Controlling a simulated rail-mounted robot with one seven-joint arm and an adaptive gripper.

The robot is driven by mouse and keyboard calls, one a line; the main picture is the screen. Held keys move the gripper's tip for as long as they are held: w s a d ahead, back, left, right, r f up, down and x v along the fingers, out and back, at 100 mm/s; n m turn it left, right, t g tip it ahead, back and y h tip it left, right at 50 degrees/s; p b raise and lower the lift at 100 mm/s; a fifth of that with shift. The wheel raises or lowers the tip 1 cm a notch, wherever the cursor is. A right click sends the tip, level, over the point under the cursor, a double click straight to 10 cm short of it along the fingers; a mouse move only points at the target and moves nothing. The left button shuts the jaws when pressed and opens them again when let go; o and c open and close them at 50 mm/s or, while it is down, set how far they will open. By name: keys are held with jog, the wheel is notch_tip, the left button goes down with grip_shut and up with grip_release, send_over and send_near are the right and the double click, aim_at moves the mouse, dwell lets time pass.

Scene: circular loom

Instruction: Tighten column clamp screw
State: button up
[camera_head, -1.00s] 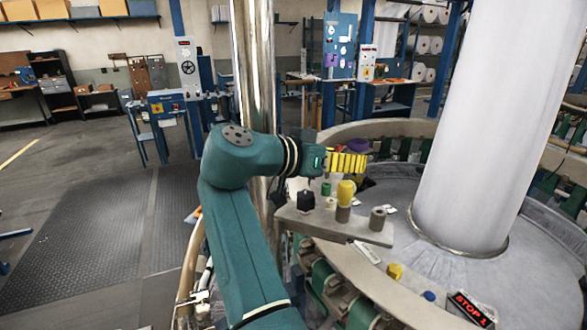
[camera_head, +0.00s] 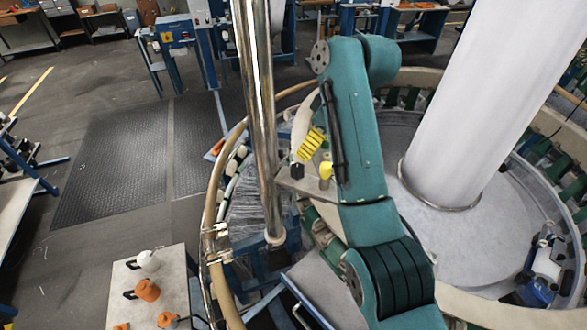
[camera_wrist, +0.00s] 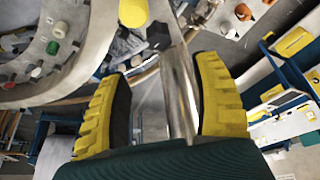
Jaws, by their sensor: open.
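A shiny steel column (camera_head: 258,110) stands upright left of the loom. A small bracket plate (camera_head: 291,186) beside it bears a black knob (camera_head: 296,171) and a yellow knob (camera_head: 326,170). I cannot tell which part is the clamp screw. My gripper (camera_head: 311,145) is above the plate, its yellow fingers apart. In the wrist view my gripper (camera_wrist: 158,72) is open, with the column (camera_wrist: 180,95) showing between its fingers. The yellow knob (camera_wrist: 133,12) and black knob (camera_wrist: 158,36) lie beyond the fingertips. My arm hides part of the plate.
The loom ring (camera_head: 212,195) curves around behind the column. A wide white cylinder (camera_head: 475,95) rises from the loom's middle. A bench (camera_head: 165,270) with white and orange items stands at lower left. The dark floor mat (camera_head: 120,150) is clear.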

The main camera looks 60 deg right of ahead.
aim_at(297, 168)
jog(key=p+x, duration=0.2)
jog(key=x, duration=1)
jog(key=shift+c, duration=0.2)
jog(key=shift+f, duration=0.1)
grip_shut()
